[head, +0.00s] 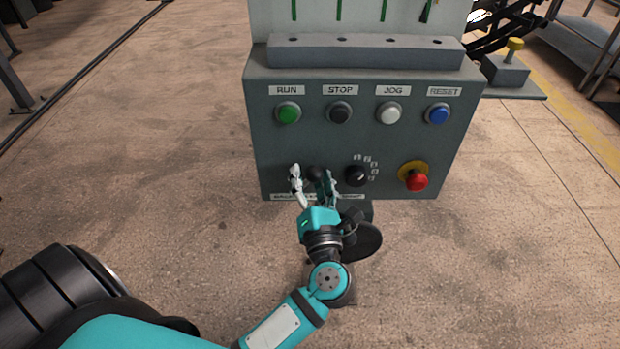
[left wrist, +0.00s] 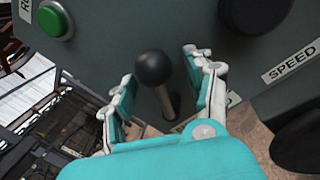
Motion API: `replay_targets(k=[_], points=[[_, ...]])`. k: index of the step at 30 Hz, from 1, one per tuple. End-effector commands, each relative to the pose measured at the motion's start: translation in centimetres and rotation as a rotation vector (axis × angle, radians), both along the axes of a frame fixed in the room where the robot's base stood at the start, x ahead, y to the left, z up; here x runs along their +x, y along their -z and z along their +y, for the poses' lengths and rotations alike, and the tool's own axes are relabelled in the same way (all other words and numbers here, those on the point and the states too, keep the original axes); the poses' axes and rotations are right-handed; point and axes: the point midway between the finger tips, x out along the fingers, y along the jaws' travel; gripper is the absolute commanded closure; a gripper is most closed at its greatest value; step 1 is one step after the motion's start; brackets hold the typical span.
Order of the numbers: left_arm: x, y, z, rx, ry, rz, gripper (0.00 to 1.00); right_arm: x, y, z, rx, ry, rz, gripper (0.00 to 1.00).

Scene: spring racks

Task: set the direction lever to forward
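The direction lever is a black ball knob (head: 316,173) on a metal stem, low on the grey control panel (head: 262,150). My left gripper (head: 314,178) is in front of the panel with its fingers on either side of the knob. In the left wrist view the lever's knob (left wrist: 153,68) stands between the two open fingers (left wrist: 160,85), with visible gaps on both sides. The label strip below the lever is partly hidden by the gripper, so its words cannot be read in full. My right gripper is not in view.
Above the lever are a green RUN button (head: 288,113), a black STOP button (head: 339,112), a white JOG button (head: 389,113) and a blue RESET button (head: 438,113). A black speed dial (head: 356,175) sits close on the right, then a red emergency button (head: 416,181).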

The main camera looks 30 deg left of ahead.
Motion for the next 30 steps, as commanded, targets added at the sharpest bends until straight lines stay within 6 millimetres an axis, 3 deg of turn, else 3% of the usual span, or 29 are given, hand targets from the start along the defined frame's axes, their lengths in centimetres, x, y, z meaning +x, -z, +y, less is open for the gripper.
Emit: replay_targets(k=[11, 24, 30], points=[[-0.7, 0.1, -0.6, -0.001, 0.0, 0.0, 0.44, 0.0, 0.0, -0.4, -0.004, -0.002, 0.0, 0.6], [-7.2, 1.1, -6.1, -0.001, 0.0, 0.003, 0.44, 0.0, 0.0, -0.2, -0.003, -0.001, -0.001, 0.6], [-8.8, 1.3, -7.5, -0.001, -0.001, 0.001, 0.44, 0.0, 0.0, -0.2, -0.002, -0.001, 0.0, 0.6]])
